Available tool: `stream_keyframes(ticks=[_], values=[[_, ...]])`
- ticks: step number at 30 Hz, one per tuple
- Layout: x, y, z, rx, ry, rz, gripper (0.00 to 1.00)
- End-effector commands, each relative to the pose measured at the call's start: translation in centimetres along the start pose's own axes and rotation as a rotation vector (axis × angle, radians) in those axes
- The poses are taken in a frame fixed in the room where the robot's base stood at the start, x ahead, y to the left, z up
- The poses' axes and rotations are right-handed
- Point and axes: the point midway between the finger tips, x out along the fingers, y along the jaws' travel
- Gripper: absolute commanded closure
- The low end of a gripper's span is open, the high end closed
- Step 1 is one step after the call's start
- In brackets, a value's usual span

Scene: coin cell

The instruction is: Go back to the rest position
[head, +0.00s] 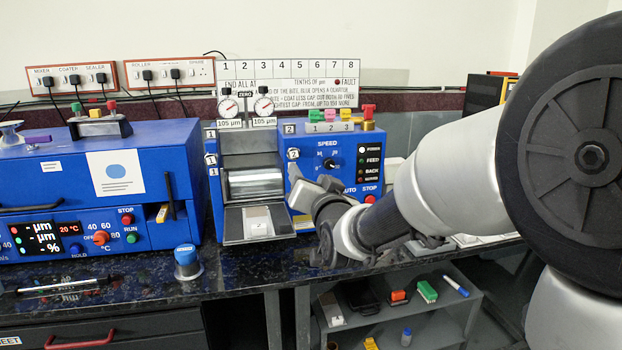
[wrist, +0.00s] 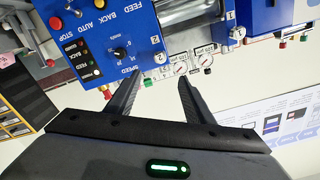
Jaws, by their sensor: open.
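My gripper (head: 318,186) is in front of the blue roller machine (head: 340,150), near its control panel, with my arm reaching in from the right. In the wrist view, my gripper's two dark fingers (wrist: 158,98) are spread apart with nothing between them. The roller machine's panel (wrist: 122,45), with its speed knob, labels and lights, shows beyond the fingers in that view. The steel roller (head: 255,183) and a small tray (head: 257,222) with a pale sheet on it are to the left of my gripper. My gripper's tips hide part of the panel's lower left.
A blue oven-like machine (head: 95,185) stands at the left. Two dial gauges (head: 246,106) stand above the roller. A grey shelf (head: 440,330) with small items is below the counter.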

Motion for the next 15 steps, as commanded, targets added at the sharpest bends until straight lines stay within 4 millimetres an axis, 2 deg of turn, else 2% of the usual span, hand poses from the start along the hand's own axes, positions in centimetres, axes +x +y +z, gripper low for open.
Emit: stream_keyframes(ticks=[5, 8, 11, 15], values=[[-1.5, 0.7, -0.3, -0.051, -0.059, 0.041, 0.52], [-4.7, 2.4, -0.4, -0.130, -0.171, 0.120, 0.52], [-10.1, 5.0, -0.2, -0.212, -0.328, 0.229, 0.52], [-19.2, 8.3, 1.0, -0.274, -0.557, 0.362, 0.52]])
